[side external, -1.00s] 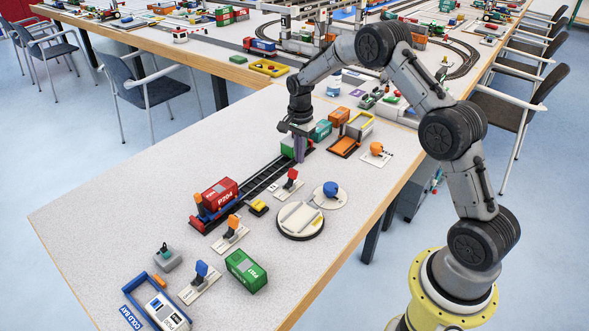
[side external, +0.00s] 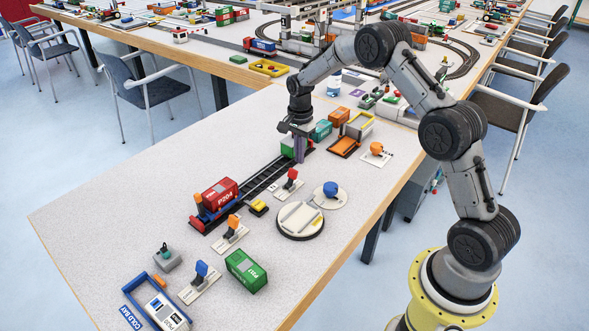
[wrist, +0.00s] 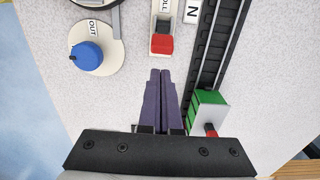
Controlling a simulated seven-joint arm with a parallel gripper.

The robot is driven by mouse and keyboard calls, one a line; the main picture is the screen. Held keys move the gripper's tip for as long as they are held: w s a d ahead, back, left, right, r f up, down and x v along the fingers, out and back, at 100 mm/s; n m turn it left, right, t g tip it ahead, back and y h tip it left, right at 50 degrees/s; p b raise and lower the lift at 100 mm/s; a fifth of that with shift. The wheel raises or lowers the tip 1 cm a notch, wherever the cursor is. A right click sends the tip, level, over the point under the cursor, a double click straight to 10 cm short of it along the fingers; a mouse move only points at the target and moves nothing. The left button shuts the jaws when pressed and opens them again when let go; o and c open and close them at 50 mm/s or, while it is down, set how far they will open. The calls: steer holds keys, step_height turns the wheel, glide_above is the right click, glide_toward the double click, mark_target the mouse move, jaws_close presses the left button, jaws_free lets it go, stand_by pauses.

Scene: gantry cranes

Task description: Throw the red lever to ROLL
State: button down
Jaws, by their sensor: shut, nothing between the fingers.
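The red lever (side external: 291,175) stands on a small pale base plate beside the track in the side external view. In the wrist view the red lever (wrist: 162,45) is ahead of my gripper, on a white plate with lettering that reads ROLL, partly cut off at the top edge. My gripper (wrist: 162,72) has its two purple fingers closed together with nothing between them. Its tips point toward the lever and appear a short way from it. In the side external view my gripper (side external: 300,158) hangs over the far end of the track, beyond the lever.
A green and white block (wrist: 207,110) stands close right of my fingers, by the black track (wrist: 215,50). A blue knob (wrist: 88,55) marked OUT is at left. The red P204 container (side external: 220,195) sits at the track's near end. A round turntable (side external: 300,221) is near the lever.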

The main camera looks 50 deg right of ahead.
mark_target(293, 170)
steer(key=shift+f, duration=1.45)
steer(key=shift+a, duration=0.1)
steer(key=shift+a, duration=2.05)
steer(key=shift+d, duration=0.65)
steer(key=shift+r, duration=3.55)
